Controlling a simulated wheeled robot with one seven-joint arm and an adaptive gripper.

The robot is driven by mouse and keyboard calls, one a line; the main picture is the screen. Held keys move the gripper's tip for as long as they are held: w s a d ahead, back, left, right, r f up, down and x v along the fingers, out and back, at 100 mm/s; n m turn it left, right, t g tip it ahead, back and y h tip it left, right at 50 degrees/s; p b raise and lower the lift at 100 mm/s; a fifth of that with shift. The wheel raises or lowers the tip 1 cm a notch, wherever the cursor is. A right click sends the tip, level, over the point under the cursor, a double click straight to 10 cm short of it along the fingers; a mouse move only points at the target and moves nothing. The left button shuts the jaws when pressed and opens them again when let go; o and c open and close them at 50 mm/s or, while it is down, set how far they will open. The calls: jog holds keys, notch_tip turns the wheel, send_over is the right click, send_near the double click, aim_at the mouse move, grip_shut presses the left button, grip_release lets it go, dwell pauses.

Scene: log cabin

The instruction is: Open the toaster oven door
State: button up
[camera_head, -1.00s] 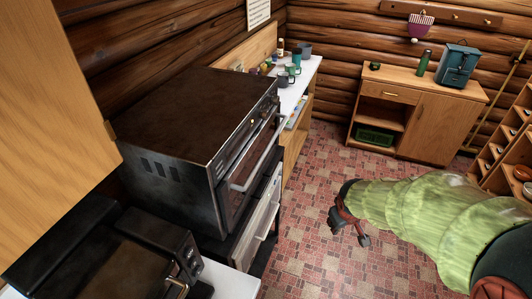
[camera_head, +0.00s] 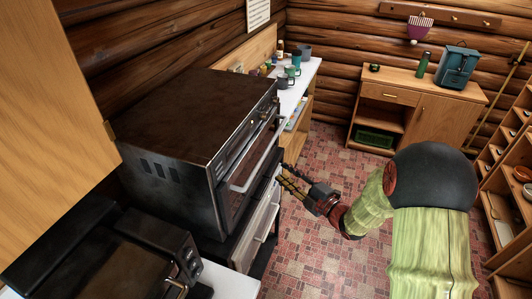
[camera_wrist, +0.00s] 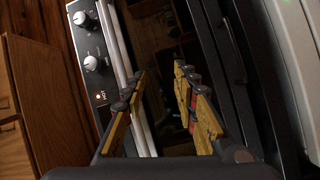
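The toaster oven (camera_head: 190,130) is a large dark box with a worn brown top, on the left in the head view. Its glass door (camera_head: 236,197) appears shut, with a long silver handle (camera_head: 256,160) across it. In the wrist view the handle (camera_wrist: 131,70) runs steeply beside the control panel with its knobs and small lit lamp (camera_wrist: 101,96). My gripper (camera_head: 282,179) is in front of the oven, pointing at the door, a little to the right of the handle. In the wrist view my gripper (camera_wrist: 161,76) is open, fingers apart, with nothing held. The left finger overlaps the handle; contact cannot be told.
A second dark appliance (camera_head: 120,262) stands at the lower left. A pale drawer front (camera_head: 258,228) lies below the oven. The white counter (camera_head: 297,90) beyond holds mugs and small jars. A wooden cabinet (camera_head: 430,120) stands at the back. The tiled floor (camera_head: 325,165) is free.

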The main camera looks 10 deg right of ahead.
aim_at(266, 151)
notch_tip(266, 151, up, 6)
jog(key=s+a+n+t+y, duration=0.1)
jog(key=s+a+n+y, duration=0.1)
jog(key=n+y, duration=0.1)
jog(key=shift+h, duration=0.3)
jog(key=shift+x, duration=4.05)
jog(key=shift+w+f, duration=0.1)
jog(key=shift+f, duration=0.1)
jog(key=shift+c, duration=1.2)
grip_shut()
